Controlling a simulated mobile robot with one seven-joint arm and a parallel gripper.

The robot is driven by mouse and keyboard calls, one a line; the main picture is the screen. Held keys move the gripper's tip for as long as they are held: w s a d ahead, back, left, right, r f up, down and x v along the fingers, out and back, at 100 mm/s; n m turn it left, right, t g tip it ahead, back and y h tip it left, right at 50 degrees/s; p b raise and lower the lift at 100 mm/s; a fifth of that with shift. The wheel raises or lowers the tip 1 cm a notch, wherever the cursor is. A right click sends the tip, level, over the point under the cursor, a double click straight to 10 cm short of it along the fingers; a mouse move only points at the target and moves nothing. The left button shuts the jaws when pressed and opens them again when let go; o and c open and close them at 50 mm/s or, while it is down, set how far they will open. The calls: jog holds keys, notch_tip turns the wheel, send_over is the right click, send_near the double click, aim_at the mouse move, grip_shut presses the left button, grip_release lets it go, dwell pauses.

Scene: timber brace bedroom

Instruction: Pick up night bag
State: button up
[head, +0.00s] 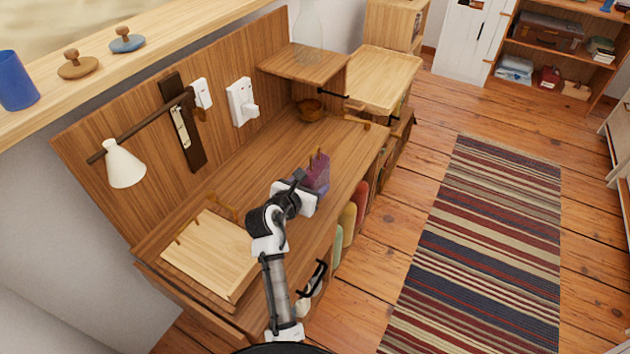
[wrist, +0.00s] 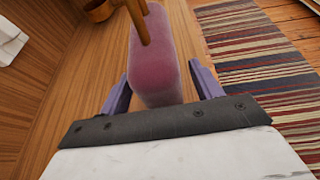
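The night bag looks to be the small purple-pink soft bag (head: 319,170) with a tan handle, standing on the wooden desk top in the head view. In the wrist view the bag (wrist: 160,60) fills the upper middle, its handle rising out of the top edge. My gripper (wrist: 158,82) has its two purple fingers apart, one on each side of the near part of the bag. Narrow gaps seem to show beside the bag, so I see no firm grip. The bag's underside is hidden. In the head view my gripper (head: 317,189) is right beside the bag, partly hiding it.
The wooden desk (head: 262,148) has bare room behind the bag. A small brown bowl (head: 309,110) stands further back, below a raised shelf (head: 304,64). A pale board (head: 211,255) lies at the near left. A wall lamp (head: 124,164) hangs over the left side.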

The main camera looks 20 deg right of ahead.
jog(key=c, duration=1)
jog(key=shift+r, duration=0.1)
jog(key=shift+c, duration=0.2)
